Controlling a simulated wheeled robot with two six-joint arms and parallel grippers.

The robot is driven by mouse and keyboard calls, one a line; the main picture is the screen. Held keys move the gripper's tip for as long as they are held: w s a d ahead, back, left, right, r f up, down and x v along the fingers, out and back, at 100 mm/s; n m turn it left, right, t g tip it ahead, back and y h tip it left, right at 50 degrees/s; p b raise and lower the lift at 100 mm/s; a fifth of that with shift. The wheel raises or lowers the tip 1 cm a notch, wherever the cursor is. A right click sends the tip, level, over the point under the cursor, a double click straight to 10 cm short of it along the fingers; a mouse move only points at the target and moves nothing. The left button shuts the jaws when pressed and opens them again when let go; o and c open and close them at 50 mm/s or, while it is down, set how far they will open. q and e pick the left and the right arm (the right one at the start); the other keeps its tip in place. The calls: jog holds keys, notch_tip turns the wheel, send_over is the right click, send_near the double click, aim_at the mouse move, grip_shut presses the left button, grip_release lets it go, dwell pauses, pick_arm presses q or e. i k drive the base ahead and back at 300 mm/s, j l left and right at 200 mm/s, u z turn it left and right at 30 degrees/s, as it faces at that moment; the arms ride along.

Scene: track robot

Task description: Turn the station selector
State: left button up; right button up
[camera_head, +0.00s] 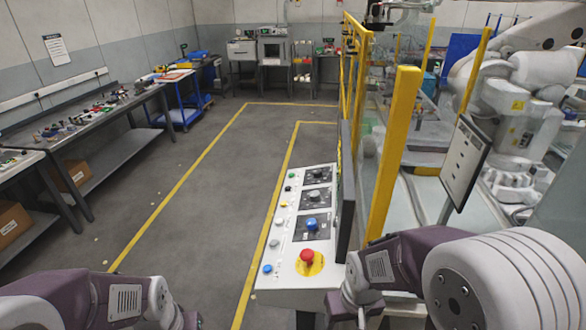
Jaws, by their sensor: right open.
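A sloped white control panel (292,255) stands front centre. My right gripper (347,309) is at the panel's near right corner, below the red button, partly cut off by the bottom edge. It is open and apart from the knobs. My left arm shows at bottom left; its gripper is out of frame.
A red mushroom button (307,256) on a yellow disc sits at the panel's near end. Small coloured buttons line its left side. A dark upright board (346,195) and a yellow fence post (393,150) stand right of it. Open grey floor (190,215) lies left.

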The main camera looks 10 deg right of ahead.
aim_at(317, 173)
jog(key=i+j+u, duration=0.95)
jog(key=i+z, duration=0.25)
jog(key=z, duration=0.2)
jog(key=i+j+z, duration=0.15)
jog(key=z, duration=0.3)
jog(key=i+j+z, duration=0.25)
jog(key=z, duration=0.15)
jog(key=i, duration=0.05)
